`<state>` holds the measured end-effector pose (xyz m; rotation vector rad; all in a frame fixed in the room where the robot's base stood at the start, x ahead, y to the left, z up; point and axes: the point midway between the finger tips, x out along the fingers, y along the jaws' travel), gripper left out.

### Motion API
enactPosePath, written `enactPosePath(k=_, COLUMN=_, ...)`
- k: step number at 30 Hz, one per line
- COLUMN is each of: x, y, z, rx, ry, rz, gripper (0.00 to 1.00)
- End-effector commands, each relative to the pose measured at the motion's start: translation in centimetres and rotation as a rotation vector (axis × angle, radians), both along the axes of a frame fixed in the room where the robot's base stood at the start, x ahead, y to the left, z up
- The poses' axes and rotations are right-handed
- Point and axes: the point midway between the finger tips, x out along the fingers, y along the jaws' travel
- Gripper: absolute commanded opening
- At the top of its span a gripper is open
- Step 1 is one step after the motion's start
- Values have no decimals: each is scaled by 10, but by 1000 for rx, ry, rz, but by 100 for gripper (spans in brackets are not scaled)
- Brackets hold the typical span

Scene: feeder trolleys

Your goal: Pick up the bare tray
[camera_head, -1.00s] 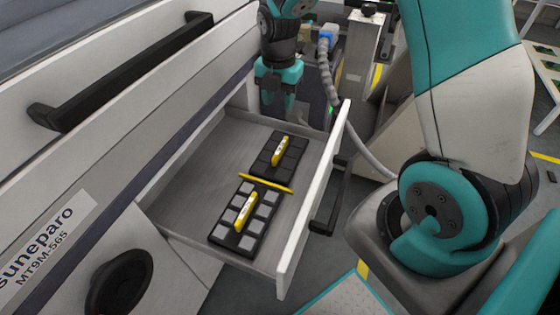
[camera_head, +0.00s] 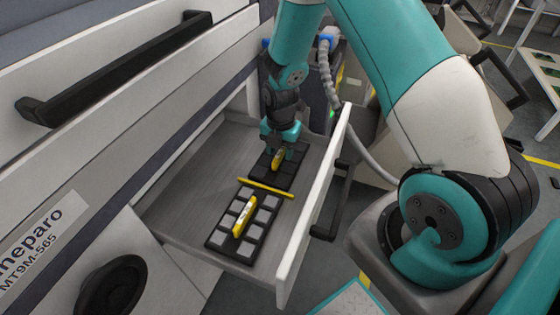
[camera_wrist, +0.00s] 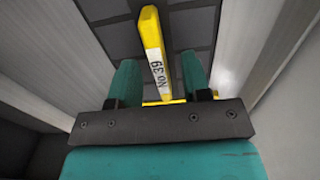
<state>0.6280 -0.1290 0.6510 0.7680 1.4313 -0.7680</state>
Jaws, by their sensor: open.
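The bare tray (camera_head: 287,177) is black with empty dark cells and a yellow handle (camera_head: 278,158) standing along its middle. It lies at the far end of the open drawer. My gripper (camera_head: 280,146) is open, low over this tray, and partly hides its far part. I cannot tell how far the fingers reach down beside the handle.
A second tray (camera_head: 264,217) with several grey blocks and a yellow handle lies nearer in the drawer. A yellow divider bar (camera_head: 266,188) lies between the trays. The drawer's front wall (camera_head: 312,200) stands close on the right. Bare drawer floor (camera_head: 190,200) is free on the left.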

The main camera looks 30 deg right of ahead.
Motion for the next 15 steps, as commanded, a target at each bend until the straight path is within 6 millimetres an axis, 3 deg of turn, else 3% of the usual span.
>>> enactPosePath(k=3, x=0, y=0, z=-12, rx=0, ry=1, rz=0, gripper=44)
enactPosePath(k=10, x=0, y=0, z=-13, rx=0, ry=-1, rz=0, gripper=44)
enactPosePath(k=11, x=0, y=0, z=-13, rx=1, ry=-1, rz=0, gripper=41)
enactPosePath(k=15, x=0, y=0, z=-13, rx=0, ry=0, rz=-1, gripper=9)
